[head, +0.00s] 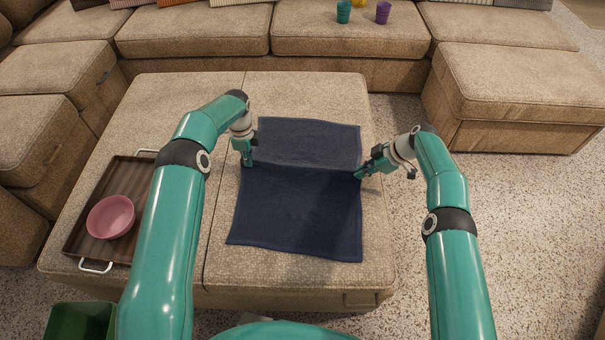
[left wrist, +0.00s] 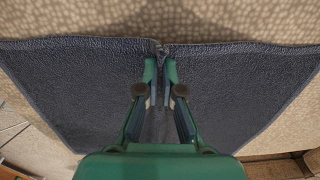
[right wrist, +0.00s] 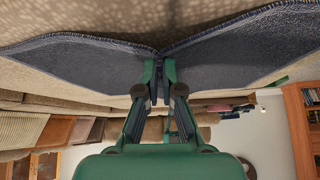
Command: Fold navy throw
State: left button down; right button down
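The navy throw (head: 298,212) lies spread on the ottoman, with a crease running across it between my two grippers. The part beyond the crease looks lighter than the part nearer me. My left gripper (head: 248,163) is shut on the throw's left edge at the crease; the left wrist view shows the throw (left wrist: 85,85) bunched between the fingertips (left wrist: 160,62). My right gripper (head: 359,176) is shut on the right edge at the other end of the crease. In the right wrist view the throw (right wrist: 235,55) rises on both sides of the fingertips (right wrist: 160,68).
A dark tray (head: 83,225) with a pink bowl (head: 111,217) sits on the ottoman's (head: 230,284) left. A green bin (head: 80,320) is at lower left. Sofas surround the ottoman; teal (head: 343,12) and purple (head: 383,12) cups stand on the back one. Carpet is clear at right.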

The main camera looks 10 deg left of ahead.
pick_arm(q)
jog(key=shift+r, duration=0.1)
pick_arm(e)
jog(key=shift+r, duration=0.1)
pick_arm(q)
grip_release()
dwell(0.9)
pick_arm(e)
jog(key=shift+r+p, duration=1.25)
jog(key=shift+r, duration=0.05)
pick_arm(q)
notch_tip(320, 180, up, 6)
jog(key=shift+f, duration=0.25)
